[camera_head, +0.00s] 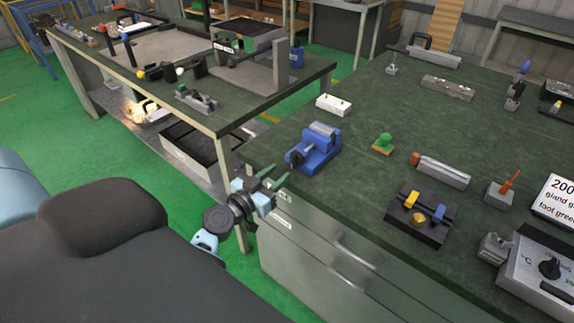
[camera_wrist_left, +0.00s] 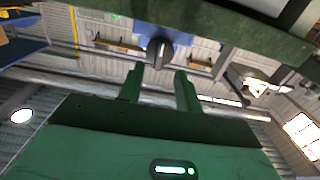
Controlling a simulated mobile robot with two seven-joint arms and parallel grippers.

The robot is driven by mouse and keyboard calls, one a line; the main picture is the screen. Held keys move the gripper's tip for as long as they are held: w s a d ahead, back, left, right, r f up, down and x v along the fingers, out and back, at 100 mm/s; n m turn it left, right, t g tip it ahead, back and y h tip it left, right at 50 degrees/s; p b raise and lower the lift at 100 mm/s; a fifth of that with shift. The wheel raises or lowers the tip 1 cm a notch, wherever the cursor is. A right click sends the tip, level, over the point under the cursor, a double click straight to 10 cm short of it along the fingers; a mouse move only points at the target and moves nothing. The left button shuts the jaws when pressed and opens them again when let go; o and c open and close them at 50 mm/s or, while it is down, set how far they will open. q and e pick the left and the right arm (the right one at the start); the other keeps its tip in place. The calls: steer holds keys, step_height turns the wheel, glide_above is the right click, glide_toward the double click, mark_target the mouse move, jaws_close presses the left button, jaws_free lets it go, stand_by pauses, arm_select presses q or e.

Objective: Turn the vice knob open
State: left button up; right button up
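The blue vice (camera_head: 318,146) with grey jaws sits at the near left corner of the dark green workbench. Its dark knob (camera_head: 294,159) faces my left gripper in the head view. My left gripper (camera_head: 279,173) is just off the bench edge, with its green fingers pointing at the knob. In the left wrist view the knob (camera_wrist_left: 160,53) shows just beyond and roughly between the open fingertips (camera_wrist_left: 159,71), with part of the blue vice (camera_wrist_left: 185,40) behind it. The fingers look apart from the knob and hold nothing. My right gripper is not in view.
On the workbench (camera_head: 350,190) near the vice are a white block (camera_head: 333,104), a green piece (camera_head: 383,142) and a black fixture (camera_head: 420,215). Drawer handles (camera_head: 358,251) stick out below the bench edge. Another cluttered bench (camera_head: 240,118) stands to the left.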

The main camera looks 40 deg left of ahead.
mark_target(292, 163)
arm_select(q)
steer(key=shift+w+d+p, duration=0.15)
steer(key=shift+w, duration=1.15)
steer(key=shift+w+d+p, duration=0.1)
steer(key=shift+w+p, duration=0.05)
steer(key=shift+w, duration=1.1)
jaws_close()
